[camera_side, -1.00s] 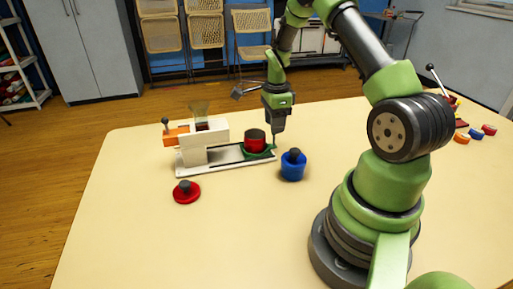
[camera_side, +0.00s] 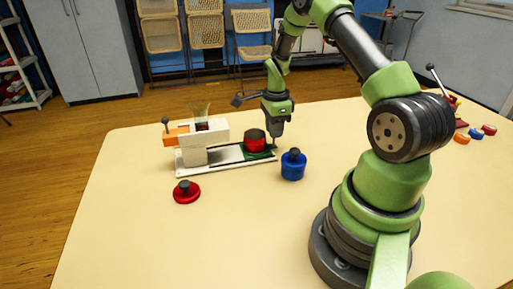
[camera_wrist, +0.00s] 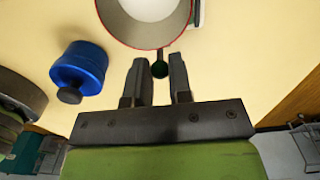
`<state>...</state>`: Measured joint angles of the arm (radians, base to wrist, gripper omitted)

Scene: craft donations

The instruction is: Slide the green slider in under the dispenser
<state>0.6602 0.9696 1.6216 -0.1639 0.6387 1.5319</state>
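The dispenser (camera_side: 195,152) is a white stand with an orange part and a clear funnel on top, at the left end of a pale track (camera_side: 225,163). The green slider (camera_side: 262,154) is at the track's right end, out from under the dispenser, and carries a red cup (camera_side: 255,142). In the wrist view the cup (camera_wrist: 152,35) looks white inside with a red rim. My gripper (camera_side: 275,146) points down; whether the fingers press the knob is unclear.
A blue lidded pot (camera_side: 293,166) with a dark knob stands right of the track; it also shows in the wrist view (camera_wrist: 82,66). A red disc (camera_side: 187,193) with a dark knob lies in front of the dispenser. Small coloured pieces (camera_side: 475,134) lie far right. The front table is clear.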

